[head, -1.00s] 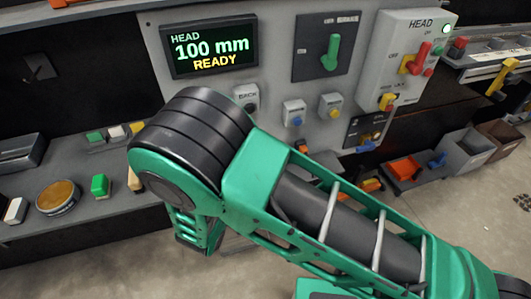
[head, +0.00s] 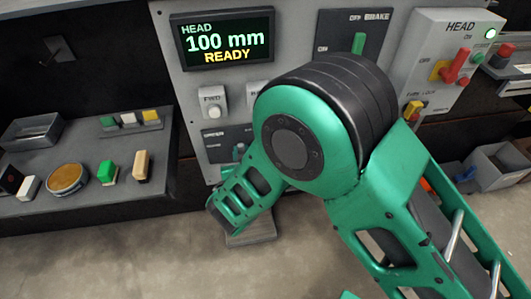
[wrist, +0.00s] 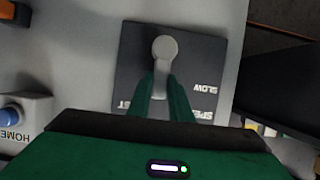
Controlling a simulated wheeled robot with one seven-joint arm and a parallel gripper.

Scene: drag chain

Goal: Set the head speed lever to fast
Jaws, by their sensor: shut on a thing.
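The head speed lever is a grey lever with a rounded knob (wrist: 164,47), in the wrist view. It stands on a dark plate (wrist: 205,65) whose upside-down lettering reads SLOW on the right, with SPEED and a partly hidden word ending in ST below. My gripper (wrist: 162,88) has its two green fingers closed around the lever's stem, below the knob. The knob sits near the plate's middle; I cannot tell which setting it is at. In the head view part of the dark plate (head: 214,145) shows, while my arm hides the lever and fingertips.
The display (head: 226,45) reads HEAD 100 mm READY. Nearby are the FWD button (head: 211,106), a green brake lever (head: 358,43), the HEAD switch box (head: 450,60) and, in the wrist view, a blue HOME button (wrist: 12,116). A shelf (head: 85,185) with blocks stands left.

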